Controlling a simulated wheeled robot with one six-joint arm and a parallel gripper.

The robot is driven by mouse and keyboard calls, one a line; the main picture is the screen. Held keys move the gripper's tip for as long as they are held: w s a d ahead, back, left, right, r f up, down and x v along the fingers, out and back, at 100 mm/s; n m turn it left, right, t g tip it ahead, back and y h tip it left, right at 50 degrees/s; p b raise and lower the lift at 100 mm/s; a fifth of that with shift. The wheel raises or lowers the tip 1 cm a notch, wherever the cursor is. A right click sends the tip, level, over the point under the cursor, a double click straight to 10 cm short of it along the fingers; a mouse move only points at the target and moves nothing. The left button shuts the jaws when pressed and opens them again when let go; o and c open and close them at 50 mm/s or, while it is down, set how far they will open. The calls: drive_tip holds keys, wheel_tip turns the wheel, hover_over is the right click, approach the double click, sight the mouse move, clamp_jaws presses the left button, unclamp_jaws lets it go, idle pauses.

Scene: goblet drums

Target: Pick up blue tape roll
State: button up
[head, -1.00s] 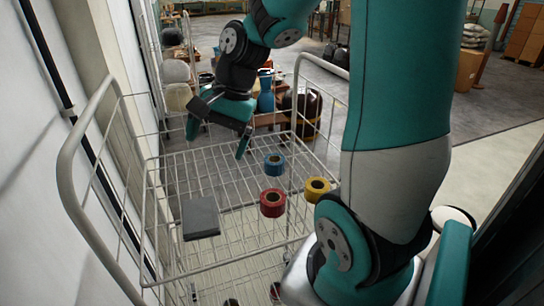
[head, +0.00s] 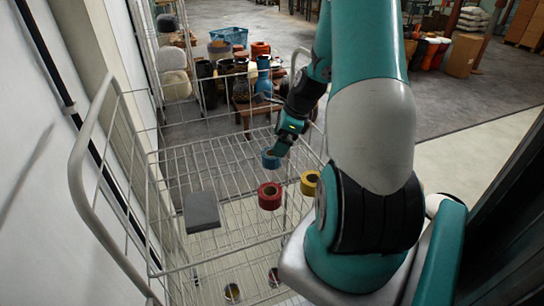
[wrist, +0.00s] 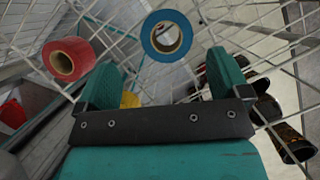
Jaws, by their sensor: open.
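The blue tape roll (head: 268,161) sits on the wire shelf of the cart (head: 235,160), at its far right part. My gripper (head: 281,147) is right above and beside it in the head view and partly hides it. In the wrist view the blue roll (wrist: 150,38) lies beyond the fingertips, roughly in line with the gap between them. My gripper (wrist: 165,72) is open and empty there, with both green fingers apart.
A red tape roll (head: 270,203) and a yellow tape roll (head: 309,187) sit nearby on the shelf. A dark grey block (head: 202,211) lies at the left. Wire rails and a tall handle frame (head: 78,180) border the cart. Cans stand on a lower level.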

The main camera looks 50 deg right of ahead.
sight(270, 155)
drive_tip(key=x, duration=0.2)
drive_tip(key=p+x, duration=0.1)
drive_tip(key=x, duration=0.2)
drive_tip(key=p+x, duration=0.1)
drive_tip(key=x, duration=0.1)
drive_tip(key=shift+w+d+f, duration=0.15)
drive_tip(key=shift+w+d, duration=0.1)
drive_tip(key=shift+w, duration=0.1)
drive_tip(key=c, duration=1)
